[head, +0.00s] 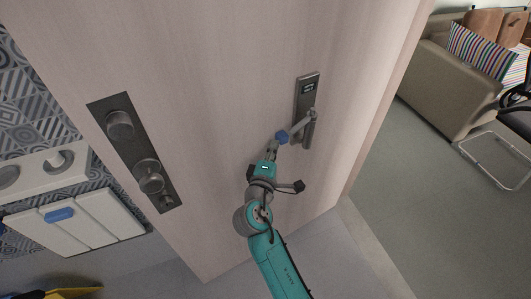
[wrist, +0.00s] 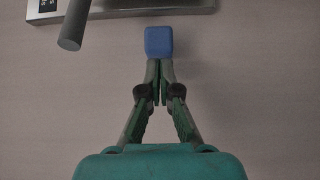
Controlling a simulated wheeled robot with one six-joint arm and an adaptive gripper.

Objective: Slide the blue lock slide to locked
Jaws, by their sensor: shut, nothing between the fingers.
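The blue lock slide (head: 282,137) is a small rounded block on the pale wooden door (head: 215,110), just left of the metal handle plate (head: 304,96). In the wrist view the blue slide (wrist: 159,41) is at top centre, below the plate's edge (wrist: 140,12). My gripper (head: 273,149) is in front of the door with its fingers shut and empty. In the wrist view its fingertips (wrist: 160,68) come together at the lower edge of the blue slide. I cannot tell whether they touch it. No lock marking is readable.
A lever handle (head: 301,126) sticks out close to the slide; its bar also shows in the wrist view (wrist: 75,27). Another metal plate with round knobs (head: 121,124) is on the door's left. A sofa (head: 443,82) stands at right, with open floor (head: 420,200) before it.

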